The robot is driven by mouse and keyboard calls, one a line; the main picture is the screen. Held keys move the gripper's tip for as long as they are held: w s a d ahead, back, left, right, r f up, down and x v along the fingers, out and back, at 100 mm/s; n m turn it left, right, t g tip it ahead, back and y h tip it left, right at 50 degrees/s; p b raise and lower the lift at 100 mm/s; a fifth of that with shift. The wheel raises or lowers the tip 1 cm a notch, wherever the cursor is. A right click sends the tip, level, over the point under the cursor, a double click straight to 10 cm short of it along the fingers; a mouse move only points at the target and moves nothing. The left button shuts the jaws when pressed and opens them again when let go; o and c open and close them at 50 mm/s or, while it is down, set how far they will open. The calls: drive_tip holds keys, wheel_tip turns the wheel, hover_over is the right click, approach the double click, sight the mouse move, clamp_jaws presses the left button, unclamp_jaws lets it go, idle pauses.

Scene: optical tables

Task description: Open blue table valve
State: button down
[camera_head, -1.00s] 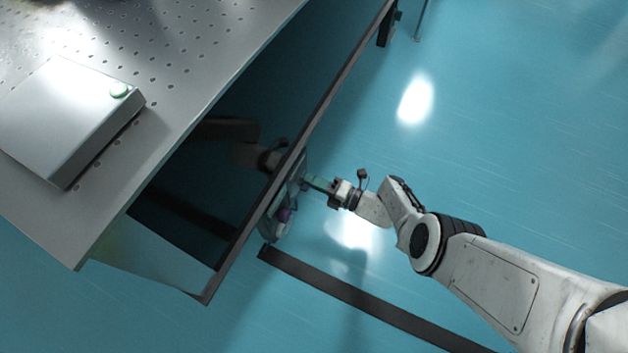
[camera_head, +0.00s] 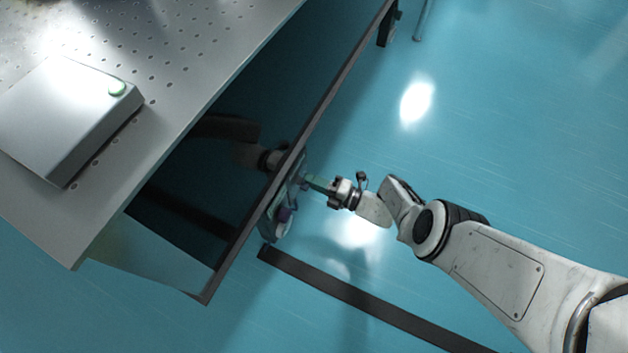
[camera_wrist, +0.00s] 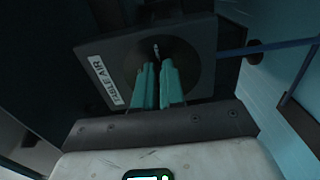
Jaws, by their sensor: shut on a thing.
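In the wrist view, a dark square valve panel (camera_wrist: 199,45) carries a white label (camera_wrist: 106,81) reading "TABLE AIR". The two green fingers of my gripper (camera_wrist: 159,70) are close together in front of the round plate at the panel's middle. They are shut on the valve handle (camera_wrist: 156,50), of which only a small tip shows beyond the fingers; its colour and angle are hard to tell. In the head view, my gripper (camera_head: 309,181) reaches the outer side of the table, at the valve fittings (camera_head: 284,214) below the table edge.
A dark strip (camera_head: 350,294) lies on the floor. A blue tube (camera_wrist: 270,46) runs right from the panel.

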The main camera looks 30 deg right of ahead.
drive_tip(key=shift+w+r, duration=0.1)
drive_tip(key=shift+w, duration=0.15)
drive_tip(key=c, duration=1.2)
unclamp_jaws()
drive_tip(key=shift+c, duration=0.2)
drive_tip(key=shift+s, duration=0.1)
drive_tip(key=p+v, duration=0.2)
drive_tip(key=v, duration=0.8)
drive_tip(key=shift+s+d, duration=0.15)
drive_tip(key=shift+s, duration=0.15)
